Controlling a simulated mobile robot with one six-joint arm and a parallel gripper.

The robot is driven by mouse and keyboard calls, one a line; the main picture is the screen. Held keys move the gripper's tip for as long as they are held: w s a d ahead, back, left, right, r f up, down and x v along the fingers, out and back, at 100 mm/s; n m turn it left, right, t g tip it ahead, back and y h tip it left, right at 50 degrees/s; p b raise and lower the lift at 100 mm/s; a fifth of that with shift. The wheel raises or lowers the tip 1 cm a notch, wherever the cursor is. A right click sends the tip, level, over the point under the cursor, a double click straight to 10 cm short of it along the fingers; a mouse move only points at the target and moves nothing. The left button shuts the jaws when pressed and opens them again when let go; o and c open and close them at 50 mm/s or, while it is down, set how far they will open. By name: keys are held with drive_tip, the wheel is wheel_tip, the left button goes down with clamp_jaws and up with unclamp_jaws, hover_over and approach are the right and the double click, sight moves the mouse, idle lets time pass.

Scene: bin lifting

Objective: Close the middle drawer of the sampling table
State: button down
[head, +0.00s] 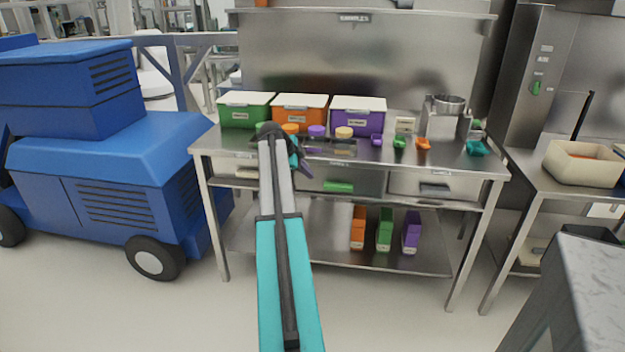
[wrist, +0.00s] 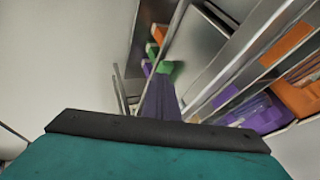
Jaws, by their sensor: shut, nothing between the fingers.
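The steel sampling table (head: 492,165) stands ahead with a row of drawers under its top. The middle drawer (head: 365,183) has a green handle (head: 338,186); its front looks darker than its neighbours, and I cannot tell how far out it stands. My gripper (head: 312,190) has purple fingers and is at the left end of this drawer front, left of the green handle. The fingers are together and hold nothing; contact with the drawer is not clear. In the wrist view the purple fingers (wrist: 160,98) point towards the table, with a green piece near their tips.
The lower shelf holds coloured boxes (head: 384,230). A blue vehicle (head: 100,170) stands at the left. Front floor is open.

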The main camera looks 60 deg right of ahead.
drive_tip(key=shift+v, duration=1.1)
drive_tip(key=shift+n, duration=0.3)
